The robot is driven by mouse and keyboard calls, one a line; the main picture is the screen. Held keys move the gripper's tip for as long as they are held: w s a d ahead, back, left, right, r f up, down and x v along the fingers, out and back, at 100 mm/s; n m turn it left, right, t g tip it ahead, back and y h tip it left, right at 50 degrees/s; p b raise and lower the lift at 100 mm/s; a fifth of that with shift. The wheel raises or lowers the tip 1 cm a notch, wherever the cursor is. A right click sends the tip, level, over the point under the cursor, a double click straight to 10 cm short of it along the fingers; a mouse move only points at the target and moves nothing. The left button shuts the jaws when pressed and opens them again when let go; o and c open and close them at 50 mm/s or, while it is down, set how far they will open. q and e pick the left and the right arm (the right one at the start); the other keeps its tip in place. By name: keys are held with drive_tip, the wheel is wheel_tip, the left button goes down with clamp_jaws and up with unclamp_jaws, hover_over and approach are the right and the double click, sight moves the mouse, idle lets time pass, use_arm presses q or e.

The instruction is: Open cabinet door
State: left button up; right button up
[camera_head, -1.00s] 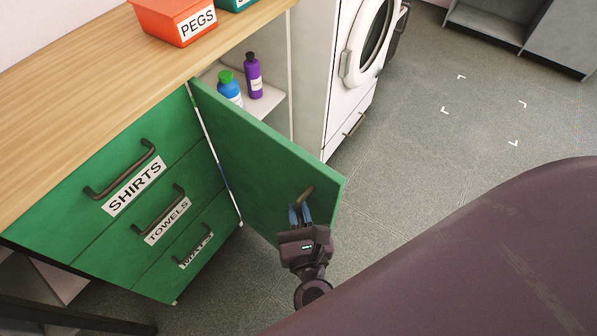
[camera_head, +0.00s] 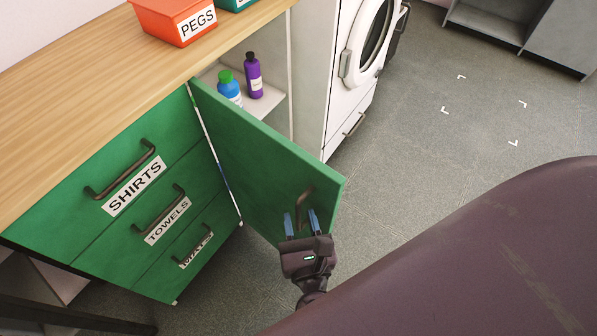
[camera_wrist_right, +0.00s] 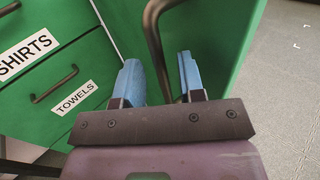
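The green cabinet door (camera_head: 255,150) stands swung wide open, hinged beside the drawers. Its dark curved handle (camera_head: 306,205) is near the door's free edge. My right gripper (camera_head: 302,222) is at the handle with its two blue fingers spread apart. In the right wrist view the gripper (camera_wrist_right: 161,78) is open, and the handle (camera_wrist_right: 154,40) runs down between the fingers, with a gap to the right finger. Whether the left finger touches the handle I cannot tell. My left gripper is not in view.
Inside the cabinet a blue bottle with a green cap (camera_head: 229,88) and a purple bottle (camera_head: 254,76) stand on a shelf. A white washing machine (camera_head: 346,75) is behind the door. Labelled drawers (camera_head: 165,215) are left. Grey floor (camera_head: 440,135) on the right is clear.

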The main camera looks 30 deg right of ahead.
drive_tip(key=v, duration=0.5)
drive_tip(key=shift+s+a, duration=0.1)
drive_tip(key=shift+s, duration=0.2)
wheel_tip(320, 180, up, 5)
drive_tip(key=d+n+t+y+p, duration=0.15)
drive_tip(key=n+y+p, duration=0.5)
drive_tip(key=n, duration=1.45)
use_arm(q)
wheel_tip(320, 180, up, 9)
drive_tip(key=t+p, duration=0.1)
drive_tip(key=p, duration=0.3)
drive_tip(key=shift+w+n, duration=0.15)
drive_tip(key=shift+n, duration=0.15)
use_arm(e)
drive_tip(key=s+d+f+n+g, duration=0.2)
drive_tip(key=d+n, duration=0.4)
drive_tip(key=n, duration=0.4)
drive_tip(key=s+d+f+n+g, duration=0.2)
drive_tip(key=s+d+n+g, duration=0.2)
drive_tip(key=d+n, duration=0.3)
drive_tip(key=n+g, duration=0.1)
drive_tip(key=n, duration=0.2)
drive_tip(key=shift+s+d+h, duration=0.2)
drive_tip(key=shift+d+h, duration=0.05)
drive_tip(key=shift+h, duration=0.1)
